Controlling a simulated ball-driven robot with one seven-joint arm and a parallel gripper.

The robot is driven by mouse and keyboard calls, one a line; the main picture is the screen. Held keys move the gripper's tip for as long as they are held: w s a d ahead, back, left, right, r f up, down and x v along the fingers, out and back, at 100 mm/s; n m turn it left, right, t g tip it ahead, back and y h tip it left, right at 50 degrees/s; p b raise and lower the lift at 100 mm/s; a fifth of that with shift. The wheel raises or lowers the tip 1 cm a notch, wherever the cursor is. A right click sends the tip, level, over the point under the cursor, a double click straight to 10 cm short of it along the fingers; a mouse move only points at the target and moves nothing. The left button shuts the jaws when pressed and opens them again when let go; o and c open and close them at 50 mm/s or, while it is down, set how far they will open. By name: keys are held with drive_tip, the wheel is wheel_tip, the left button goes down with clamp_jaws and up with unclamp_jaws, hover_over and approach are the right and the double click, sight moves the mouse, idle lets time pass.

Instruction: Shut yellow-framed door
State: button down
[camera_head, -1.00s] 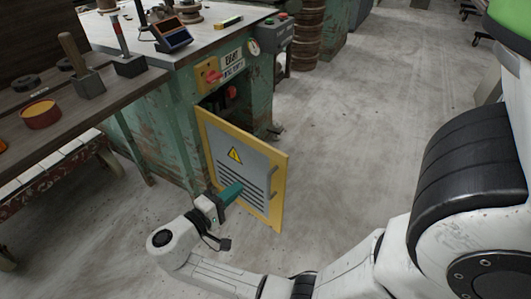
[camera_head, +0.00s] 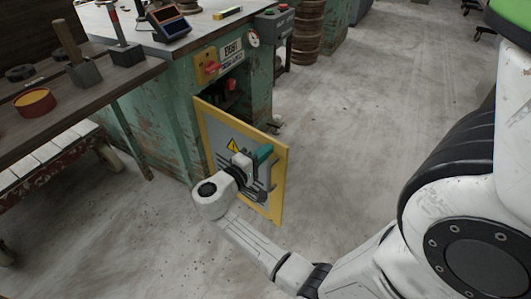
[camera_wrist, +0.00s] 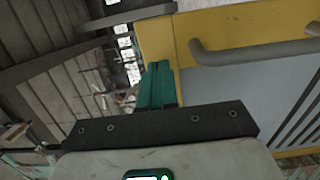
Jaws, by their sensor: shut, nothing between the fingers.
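The yellow-framed door (camera_head: 278,201) stands open, swung out from the green cabinet (camera_head: 180,135). It has a grey panel with a warning triangle and slots. Its handle (camera_wrist: 245,50) is a grey bar near the free edge, and crosses the top of the wrist view. My gripper (camera_head: 265,152) is in front of the door's outer face, near the free edge and handle. In the wrist view its teal fingers (camera_wrist: 157,84) are together and empty, pointing toward the yellow frame beside the handle. I cannot tell whether they touch the door.
A dark opening (camera_head: 232,95) shows in the cabinet behind the door. A wooden workbench (camera_head: 80,97) with tools stands at the left. A control box (camera_head: 275,20) sits on the cabinet's right side. The concrete floor (camera_head: 360,120) to the right is clear.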

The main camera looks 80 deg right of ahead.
drive_tip(key=shift+s+d, duration=0.1)
drive_tip(key=shift+d, duration=0.15)
